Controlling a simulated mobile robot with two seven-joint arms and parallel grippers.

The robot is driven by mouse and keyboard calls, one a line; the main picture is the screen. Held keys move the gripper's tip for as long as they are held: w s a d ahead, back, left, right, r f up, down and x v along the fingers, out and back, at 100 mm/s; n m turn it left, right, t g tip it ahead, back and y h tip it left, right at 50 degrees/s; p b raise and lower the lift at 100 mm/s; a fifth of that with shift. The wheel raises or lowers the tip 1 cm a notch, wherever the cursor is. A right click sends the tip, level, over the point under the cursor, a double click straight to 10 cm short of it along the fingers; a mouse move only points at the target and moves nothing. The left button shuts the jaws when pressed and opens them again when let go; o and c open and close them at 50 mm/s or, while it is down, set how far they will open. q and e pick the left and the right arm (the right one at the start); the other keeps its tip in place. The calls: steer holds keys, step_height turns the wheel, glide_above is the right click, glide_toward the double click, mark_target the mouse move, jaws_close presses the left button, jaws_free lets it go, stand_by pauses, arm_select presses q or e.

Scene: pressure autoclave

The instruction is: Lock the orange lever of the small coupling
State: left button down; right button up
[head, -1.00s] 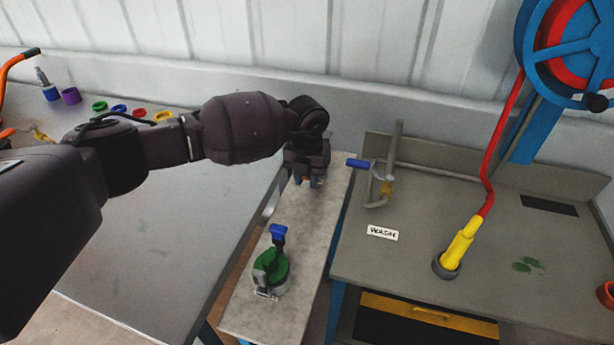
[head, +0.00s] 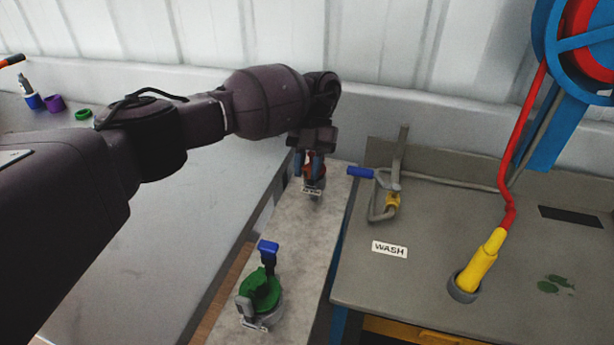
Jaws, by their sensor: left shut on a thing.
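The small coupling (head: 314,187) stands at the far end of the narrow pale bench, with a red-orange part and a small white label in front. My left gripper (head: 308,172) points down over it from above, its blue-grey fingers at the red-orange part. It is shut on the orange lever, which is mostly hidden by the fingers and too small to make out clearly. I cannot tell the lever's angle. My right gripper is out of view.
A larger green coupling (head: 261,292) with a blue lever (head: 268,249) stands nearer on the same bench (head: 300,260). To the right, the wash table (head: 440,290) carries a blue-handled tap (head: 361,172) and a yellow nozzle (head: 481,262) on a red hose. A grey table lies left.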

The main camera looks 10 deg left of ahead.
arm_select(q)
steer(key=shift+w+g+b, duration=0.25)
steer(key=shift+g+b, duration=0.15)
steer(key=shift+r, duration=0.1)
steer(key=c, duration=0.9)
jaws_free()
